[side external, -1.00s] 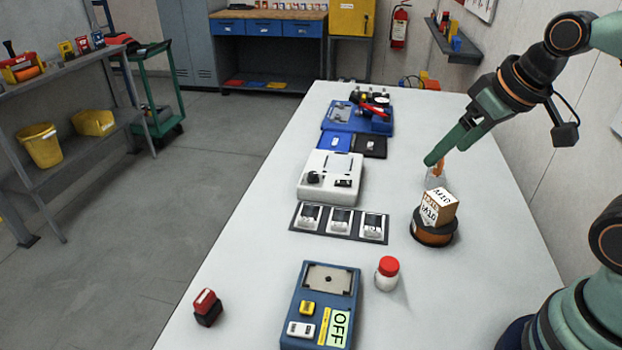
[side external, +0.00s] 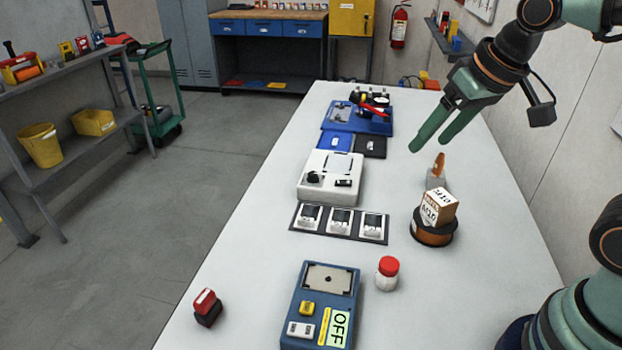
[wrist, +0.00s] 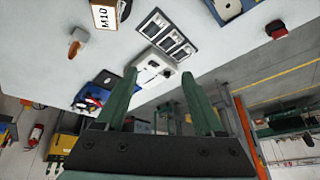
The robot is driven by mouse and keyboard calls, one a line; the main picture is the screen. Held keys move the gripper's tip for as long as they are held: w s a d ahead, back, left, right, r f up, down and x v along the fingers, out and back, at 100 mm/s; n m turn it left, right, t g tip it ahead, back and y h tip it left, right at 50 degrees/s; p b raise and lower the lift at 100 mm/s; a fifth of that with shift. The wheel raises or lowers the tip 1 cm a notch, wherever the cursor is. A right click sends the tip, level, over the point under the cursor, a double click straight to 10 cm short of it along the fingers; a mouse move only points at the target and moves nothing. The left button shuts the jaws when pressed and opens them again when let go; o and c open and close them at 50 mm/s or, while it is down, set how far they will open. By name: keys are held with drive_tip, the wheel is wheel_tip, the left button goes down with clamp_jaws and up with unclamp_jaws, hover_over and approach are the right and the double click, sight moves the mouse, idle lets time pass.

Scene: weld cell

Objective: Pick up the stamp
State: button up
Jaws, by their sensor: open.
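A small piece with an orange upright handle on a grey base (side external: 437,172) stands on the bench behind the turntable; it may be the stamp. It also shows at the upper left of the wrist view (wrist: 76,43). A red-and-black block (side external: 207,307) at the front left edge also looks stamp-like; I cannot tell which is meant. It shows at the upper right of the wrist view (wrist: 277,28). My gripper (side external: 430,146) is open and empty, above the bench, left of and above the orange handle. Its two fingers are spread in the wrist view (wrist: 158,77).
A cardboard box (side external: 439,206) sits on a round turntable (side external: 433,234) close in front of the orange-handled piece. A red-capped bottle (side external: 387,274), blue OFF box (side external: 319,307), switch panel (side external: 339,222) and white box (side external: 330,177) stand nearby. The bench's right side is clear.

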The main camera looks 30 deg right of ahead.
drive_tip(key=w+a+r+m+g, duration=0.1)
drive_tip(key=w+a+m+g, duration=0.15)
drive_tip(key=w+a, duration=0.55)
drive_tip(key=m+g, duration=0.3)
drive_tip(key=m, duration=0.5)
approach(203, 296)
drive_tip(key=shift+s+d+f, duration=0.15)
drive_tip(key=shift+s+f, duration=0.1)
drive_tip(key=shift+s, duration=0.25)
wheel_tip(203, 296, down, 6)
drive_tip(key=shift+f, duration=0.1)
drive_tip(key=shift+w+a+f, duration=0.15)
drive_tip(key=shift+f, duration=1.25)
drive_tip(key=shift+w+a+f, duration=0.15)
drive_tip(key=shift+f, duration=1.3)
clamp_jaws()
